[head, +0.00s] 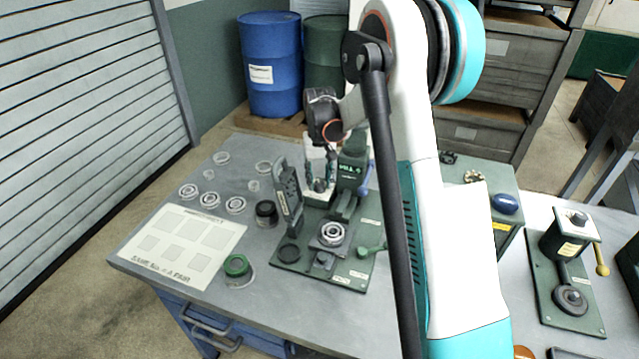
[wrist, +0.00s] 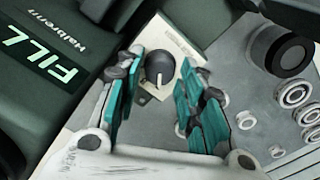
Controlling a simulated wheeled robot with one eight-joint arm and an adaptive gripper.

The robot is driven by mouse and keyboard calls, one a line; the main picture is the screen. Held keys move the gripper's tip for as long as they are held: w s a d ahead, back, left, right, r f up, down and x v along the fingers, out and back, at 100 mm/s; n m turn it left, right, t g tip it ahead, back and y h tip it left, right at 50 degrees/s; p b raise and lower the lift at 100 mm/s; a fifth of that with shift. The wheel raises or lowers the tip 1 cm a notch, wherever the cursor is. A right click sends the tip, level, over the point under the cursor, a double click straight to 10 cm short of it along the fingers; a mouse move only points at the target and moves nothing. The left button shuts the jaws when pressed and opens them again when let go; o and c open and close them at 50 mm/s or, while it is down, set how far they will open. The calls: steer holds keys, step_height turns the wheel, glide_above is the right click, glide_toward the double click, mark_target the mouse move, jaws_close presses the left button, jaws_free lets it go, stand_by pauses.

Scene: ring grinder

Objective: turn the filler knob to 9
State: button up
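The filler is a dark green machine with a FILL label (wrist: 45,47) in the wrist view; it also shows in the head view (head: 352,172). Its dark round knob (wrist: 159,68) has a light pointer mark and sits on a cream plate (wrist: 182,48). The scale figures are too small to read. My gripper (wrist: 162,60) is open, with its teal-padded fingers on either side of the knob in the picture. I cannot tell whether they touch it. In the head view my gripper (head: 320,186) points down beside the filler, and the knob is hidden.
A hinged dark plate (head: 289,198) stands left of my gripper. A bearing (head: 331,234) sits on the fixture in front. A dark cup (head: 266,212), several rings and a marked white sheet (head: 183,243) lie to the left. A blue-handled lever (head: 366,179) is at the filler's right.

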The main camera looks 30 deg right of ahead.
steer(key=shift+f, duration=0.5)
steer(key=c, duration=0.8)
steer(key=m, duration=0.3)
steer(key=shift+m, duration=2.1)
